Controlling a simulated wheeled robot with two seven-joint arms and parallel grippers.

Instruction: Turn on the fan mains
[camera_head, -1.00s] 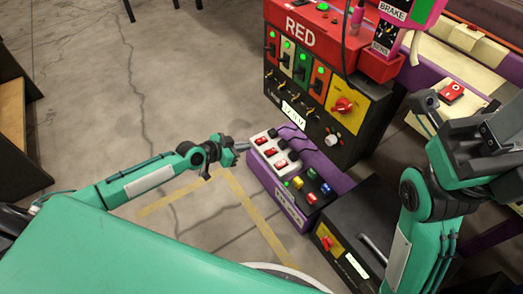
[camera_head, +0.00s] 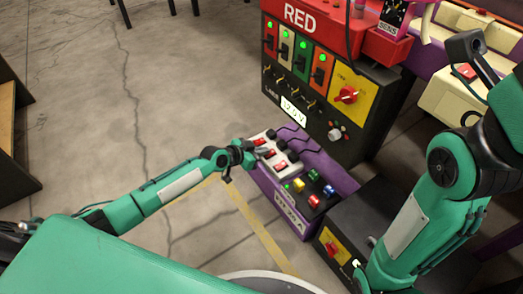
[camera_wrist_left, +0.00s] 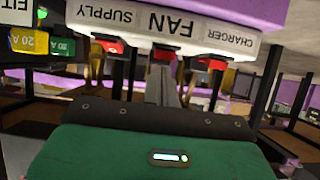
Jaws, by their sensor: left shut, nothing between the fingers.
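A white switch strip (camera_head: 284,136) with three red rocker switches is on the purple-sided box. In the left wrist view its label (camera_wrist_left: 170,22) reads SUPPLY, FAN and CHARGER, with a red switch under each word. The fan switch (camera_wrist_left: 165,53) is the middle one; it is the middle red switch (camera_head: 267,154) in the head view. My left gripper (camera_head: 261,151) is shut and empty, its tips at the middle switch. In the left wrist view the fingertips (camera_wrist_left: 163,80) line up with the fan switch; I cannot tell whether they touch it. My right gripper's fingers are not visible.
Coloured fuses (camera_head: 313,200) sit on the same box, nearer me. Behind stands a black panel marked RED (camera_head: 360,125) with levers and a red rotary knob (camera_head: 346,95). A black box with a yellow switch plate (camera_head: 333,246) is in front. Open floor (camera_head: 150,110) lies left.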

